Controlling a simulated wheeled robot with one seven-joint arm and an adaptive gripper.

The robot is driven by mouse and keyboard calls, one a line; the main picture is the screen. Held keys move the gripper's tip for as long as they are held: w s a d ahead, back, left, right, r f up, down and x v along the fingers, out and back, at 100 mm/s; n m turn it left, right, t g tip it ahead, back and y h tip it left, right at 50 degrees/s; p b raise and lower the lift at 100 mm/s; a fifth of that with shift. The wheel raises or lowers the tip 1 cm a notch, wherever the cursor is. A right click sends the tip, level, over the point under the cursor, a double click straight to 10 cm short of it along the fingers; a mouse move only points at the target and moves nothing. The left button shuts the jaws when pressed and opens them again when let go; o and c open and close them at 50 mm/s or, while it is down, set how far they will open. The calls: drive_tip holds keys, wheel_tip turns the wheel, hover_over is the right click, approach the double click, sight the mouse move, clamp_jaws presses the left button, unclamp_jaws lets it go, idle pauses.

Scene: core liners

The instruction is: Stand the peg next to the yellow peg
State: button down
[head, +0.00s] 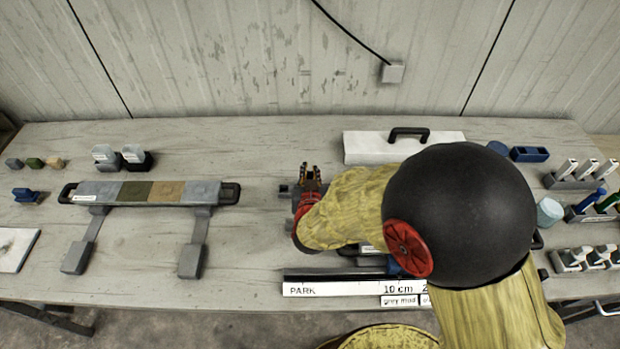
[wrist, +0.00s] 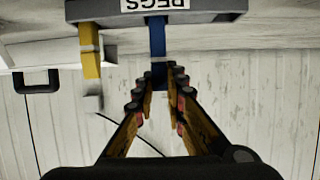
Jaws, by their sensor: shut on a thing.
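In the wrist view, which is upside down, my gripper (wrist: 160,80) is shut on the blue peg (wrist: 157,40). The blue peg's far end meets the grey rack (wrist: 215,17) labelled PEGS; I cannot tell how deep it sits. The yellow peg (wrist: 91,55) stands in the same rack, to the left of the blue peg in this view, with a gap between them. In the head view my gripper (head: 311,174) is over the middle of the table, and my arm hides most of the rack and the pegs.
A white box with a black handle (head: 365,148) lies behind my gripper. A grey bar with coloured blocks (head: 100,192) stands left. A white label strip (head: 340,289) lies in front. Small racks (head: 575,182) stand at far right. Bare table lies left of my gripper.

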drive_tip(key=shift+f, duration=0.85)
drive_tip(key=shift+f+b, duration=0.2)
drive_tip(key=shift+b, duration=0.15)
drive_tip(key=c, duration=1.8)
unclamp_jaws()
drive_tip(key=shift+r, duration=0.1)
drive_tip(key=shift+c, duration=0.2)
drive_tip(key=shift+r, duration=0.1)
